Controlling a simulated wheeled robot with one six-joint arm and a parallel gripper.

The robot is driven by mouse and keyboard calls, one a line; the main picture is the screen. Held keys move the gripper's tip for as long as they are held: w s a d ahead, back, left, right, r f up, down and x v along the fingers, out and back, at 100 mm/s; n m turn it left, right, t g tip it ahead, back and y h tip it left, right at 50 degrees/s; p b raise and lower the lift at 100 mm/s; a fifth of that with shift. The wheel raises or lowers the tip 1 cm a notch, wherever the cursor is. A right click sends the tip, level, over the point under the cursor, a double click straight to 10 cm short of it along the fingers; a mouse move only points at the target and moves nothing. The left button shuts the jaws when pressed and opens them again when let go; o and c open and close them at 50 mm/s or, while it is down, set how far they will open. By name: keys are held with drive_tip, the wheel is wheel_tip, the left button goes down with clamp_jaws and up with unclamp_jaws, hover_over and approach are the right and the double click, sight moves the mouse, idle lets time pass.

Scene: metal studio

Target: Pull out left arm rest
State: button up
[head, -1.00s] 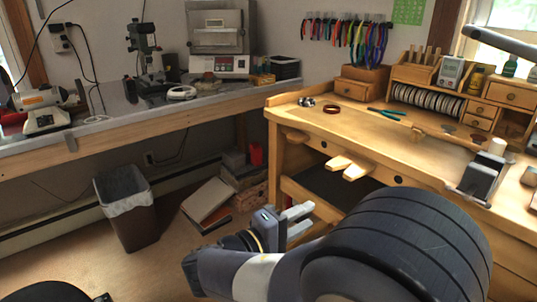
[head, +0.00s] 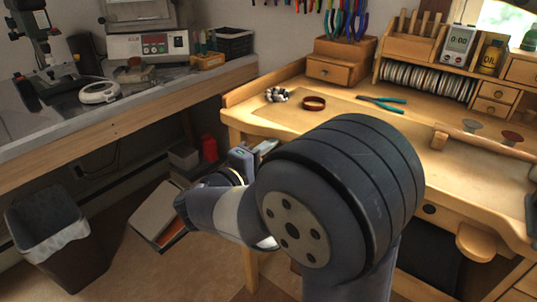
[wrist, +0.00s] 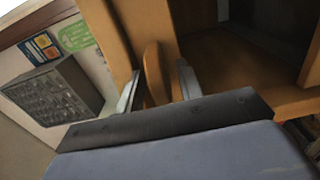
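The left arm rest shows in the wrist view as a wooden board with a rounded end (wrist: 152,66). It stands between the two grey fingers of my gripper (wrist: 158,72). The fingers are apart on either side of it, with a visible gap to the left finger; contact on the right is unclear. In the head view my gripper (head: 266,148) is at the left front edge of the wooden workbench (head: 330,92). My own arm hides the arm rest there.
Another rounded wooden piece (head: 477,243) sticks out of the bench front. A long side table (head: 130,110) runs along the wall.

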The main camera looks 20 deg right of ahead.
drive_tip(key=shift+c, duration=0.3)
clamp_jaws()
idle(0.3)
